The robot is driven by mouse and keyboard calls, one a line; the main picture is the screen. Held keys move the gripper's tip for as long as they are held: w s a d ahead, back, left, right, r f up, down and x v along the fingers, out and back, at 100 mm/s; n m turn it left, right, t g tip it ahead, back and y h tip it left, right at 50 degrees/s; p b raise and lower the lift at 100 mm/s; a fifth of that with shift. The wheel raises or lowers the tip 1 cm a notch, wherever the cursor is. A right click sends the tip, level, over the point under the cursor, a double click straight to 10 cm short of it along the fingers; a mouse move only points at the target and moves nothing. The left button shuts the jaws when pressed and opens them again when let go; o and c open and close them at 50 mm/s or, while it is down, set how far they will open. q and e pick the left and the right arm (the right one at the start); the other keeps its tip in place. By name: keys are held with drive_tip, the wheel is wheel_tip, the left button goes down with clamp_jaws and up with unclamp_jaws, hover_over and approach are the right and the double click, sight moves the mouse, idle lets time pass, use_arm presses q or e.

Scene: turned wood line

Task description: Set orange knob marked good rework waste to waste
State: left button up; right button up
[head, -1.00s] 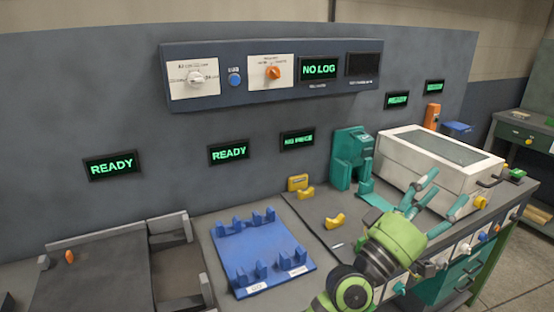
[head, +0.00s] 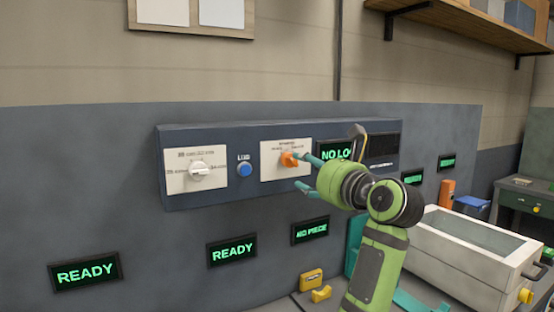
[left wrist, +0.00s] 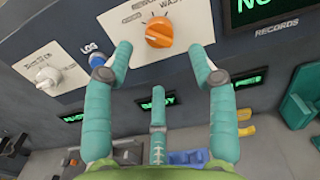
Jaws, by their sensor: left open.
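The orange knob (head: 289,159) sits on a white plate (head: 270,168) in the dark blue wall panel. It also shows in the left wrist view (left wrist: 159,32), at top middle; part of the word "WASTE" is readable above right, the other lettering is too small or cut off. I cannot tell for sure which mark the knob points to. My left gripper (head: 303,172) is open and empty in front of the knob. In the left wrist view its teal fingers (left wrist: 161,62) stand apart, one on each side, below the knob; contact is not visible. My right gripper is not in view.
A white knob (head: 198,170) and a blue button (head: 244,169) are left of the plate. The "NO LOG" display (head: 333,150) is close right, partly behind my arm. A white lidded box (head: 460,255) and yellow pieces (head: 312,279) are on the bench below.

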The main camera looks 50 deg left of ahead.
sight(294, 161)
use_arm(q)
drive_tip(key=shift+w+a+r, duration=0.1)
drive_tip(key=shift+a, duration=0.15)
drive_tip(key=shift+a+r+p, duration=0.15)
drive_tip(key=shift+r+p, duration=0.05)
drive_tip(key=shift+p, duration=0.1)
drive_tip(key=p+x, duration=0.2)
drive_tip(key=x, duration=0.3)
drive_tip(key=shift+r+p, duration=0.1)
drive_tip(key=shift+p, duration=0.3)
drive_tip(key=shift+w+a, duration=0.1)
drive_tip(key=shift+a, duration=0.1)
drive_tip(key=shift+d, duration=0.1)
drive_tip(key=c, duration=1.1)
drive_tip(key=shift+c, duration=0.2)
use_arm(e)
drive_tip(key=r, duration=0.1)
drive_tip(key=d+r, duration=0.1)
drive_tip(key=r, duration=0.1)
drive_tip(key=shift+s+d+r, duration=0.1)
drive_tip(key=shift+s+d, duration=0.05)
